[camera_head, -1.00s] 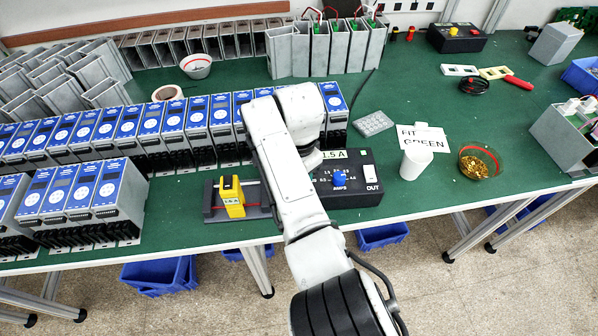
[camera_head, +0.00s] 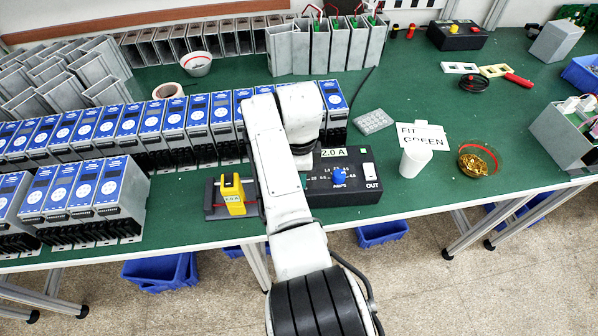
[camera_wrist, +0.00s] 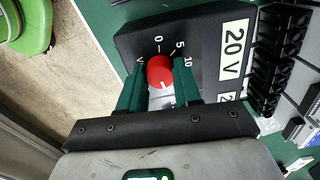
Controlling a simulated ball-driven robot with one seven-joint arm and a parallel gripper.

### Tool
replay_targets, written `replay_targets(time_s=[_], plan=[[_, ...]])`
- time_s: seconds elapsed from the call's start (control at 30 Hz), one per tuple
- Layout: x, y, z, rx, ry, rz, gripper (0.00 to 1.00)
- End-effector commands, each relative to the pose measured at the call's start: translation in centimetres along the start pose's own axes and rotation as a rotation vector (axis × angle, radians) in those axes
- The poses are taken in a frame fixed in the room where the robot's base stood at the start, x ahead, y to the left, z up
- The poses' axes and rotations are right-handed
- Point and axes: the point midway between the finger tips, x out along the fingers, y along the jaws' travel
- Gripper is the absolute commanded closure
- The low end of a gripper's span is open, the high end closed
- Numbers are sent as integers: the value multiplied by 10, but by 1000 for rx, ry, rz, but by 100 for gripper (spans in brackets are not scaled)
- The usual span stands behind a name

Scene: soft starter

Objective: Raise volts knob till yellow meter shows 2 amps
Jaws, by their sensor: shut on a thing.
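A black supply box (camera_head: 350,194) with a "2.0 A" label, a blue AMPS knob (camera_head: 339,177) and a white OUT switch (camera_head: 369,170) sits near the bench's front edge. In the wrist view, my gripper (camera_wrist: 158,80) is shut on the red volts knob (camera_wrist: 160,70), one green finger on each side. Its dial reads V, 0, 5, 10, and a "20 V" label (camera_wrist: 234,48) is beside it. In the head view my arm hides this knob and the gripper.
Blue-faced drive units (camera_head: 150,120) line the bench on the left and behind. A white cup (camera_head: 415,160) and a bowl of brass parts (camera_head: 478,160) stand to the right of the box. Green bench top is clear at the right front.

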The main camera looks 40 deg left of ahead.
Motion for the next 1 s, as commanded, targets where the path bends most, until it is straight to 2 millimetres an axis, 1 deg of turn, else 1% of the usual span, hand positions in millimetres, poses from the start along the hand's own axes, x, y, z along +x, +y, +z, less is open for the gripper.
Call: replay_targets(time_s=[0.03, 0.53, 0.57, 0.8, 1.0], plan=[[-2, -2, -2, 10, 2, -5, 97], [-3, -2, -2, 26, 3, -4, 97], [-3, -2, -2, 26, 3, -4, 64], [-2, -1, -1, 24, 1, -2, 41], [-1, 0, -1, 23, 1, -1, 41]])
